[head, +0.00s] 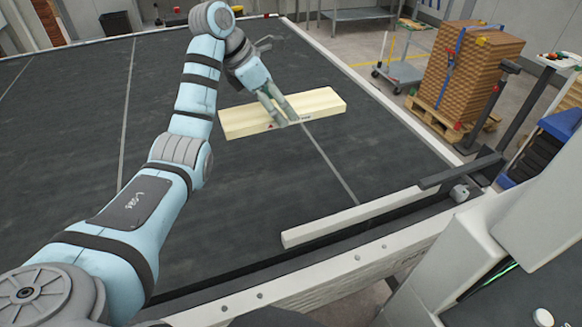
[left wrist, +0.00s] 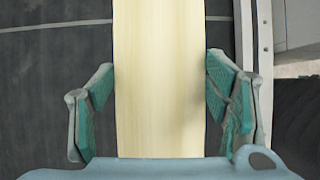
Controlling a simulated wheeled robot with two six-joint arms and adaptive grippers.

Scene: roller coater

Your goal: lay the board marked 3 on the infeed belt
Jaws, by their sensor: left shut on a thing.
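A pale wooden board (head: 325,104) is at the far right part of the wide dark belt (head: 240,215). It has a small red mark and dark print on its near side; the number is too small to read. My left gripper (head: 283,122) reaches down over the middle of the board, its fingers shut on it. In the left wrist view the board (left wrist: 160,80) runs lengthwise between the two green finger pads (left wrist: 160,105). I cannot tell whether the board's underside touches the belt. My right gripper is not in view.
A light bar (head: 350,218) runs along the near right edge of the belt, with a dark bracket (head: 460,172) at its end. A strapped stack of brown boards (head: 470,75) stands on a pallet beyond the right edge. The belt left of the board is clear.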

